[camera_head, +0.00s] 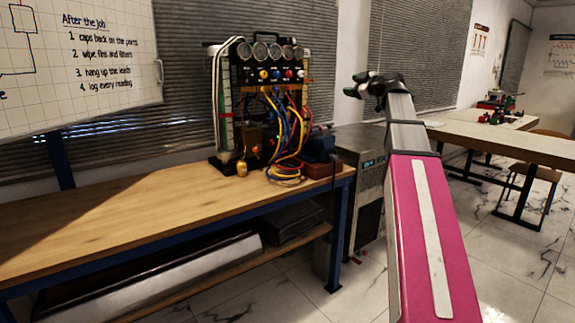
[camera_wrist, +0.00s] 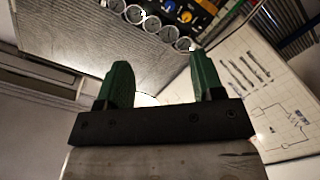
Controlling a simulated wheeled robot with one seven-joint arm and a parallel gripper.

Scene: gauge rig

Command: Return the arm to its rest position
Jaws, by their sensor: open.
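My arm (camera_head: 428,220), pink with a grey upper part, rises on the right in the head view. My gripper (camera_head: 357,84) is at its top end, tilted to the left, in the air to the right of the gauge rig (camera_head: 265,75). In the wrist view my gripper (camera_wrist: 160,80) shows two green fingers set well apart, with nothing between them. The wrist view appears upside down, with the rig's gauges (camera_wrist: 150,22) at its top. The gripper is apart from the rig.
The rig stands on a wooden workbench (camera_head: 130,215) with coiled hoses (camera_head: 285,165). A whiteboard (camera_head: 80,60) hangs at left. A grey cabinet (camera_head: 362,180) stands behind my arm. Another table (camera_head: 500,140) with a stool (camera_head: 540,175) is at right. Tiled floor (camera_head: 520,250) is free at right.

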